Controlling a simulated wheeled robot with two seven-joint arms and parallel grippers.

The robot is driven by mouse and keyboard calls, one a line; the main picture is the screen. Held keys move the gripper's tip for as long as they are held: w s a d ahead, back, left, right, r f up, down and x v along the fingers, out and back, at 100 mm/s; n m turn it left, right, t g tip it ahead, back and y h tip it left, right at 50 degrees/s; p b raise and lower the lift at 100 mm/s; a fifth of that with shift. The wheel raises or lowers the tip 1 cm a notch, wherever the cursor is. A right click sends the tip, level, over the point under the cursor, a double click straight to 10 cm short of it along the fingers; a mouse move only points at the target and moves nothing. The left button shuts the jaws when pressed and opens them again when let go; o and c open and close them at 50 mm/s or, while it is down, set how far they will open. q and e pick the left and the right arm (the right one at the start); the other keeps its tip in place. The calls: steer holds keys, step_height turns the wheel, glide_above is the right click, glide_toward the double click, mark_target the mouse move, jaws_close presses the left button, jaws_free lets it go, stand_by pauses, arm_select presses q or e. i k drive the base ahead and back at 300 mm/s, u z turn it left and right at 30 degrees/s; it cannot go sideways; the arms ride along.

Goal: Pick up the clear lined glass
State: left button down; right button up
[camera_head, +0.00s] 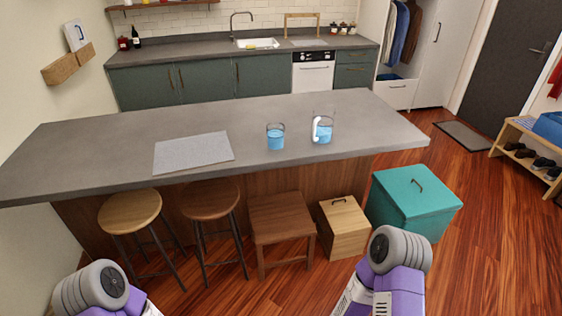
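A clear glass (275,136) with blue contents stands upright on the grey island counter (80,150), right of the grey mat. Lines on it are too small to make out. Just to its right, apart from it, stands a taller clear vessel (324,132) with blue contents and a white curved handle on its left side. Parts of my two arms show at the bottom left and bottom right, well in front of the counter. Neither of my grippers can be seen.
A grey mat (193,152) lies on the counter, left of the glass. Stools (130,211), a wooden box (344,228) and a teal box (415,200) stand along the counter's front side. Open wooden floor lies at the right.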

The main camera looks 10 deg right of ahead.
mark_target(275, 137)
steer(key=u, duration=1.05)
steer(key=i, duration=0.85)
steer(key=z, duration=0.25)
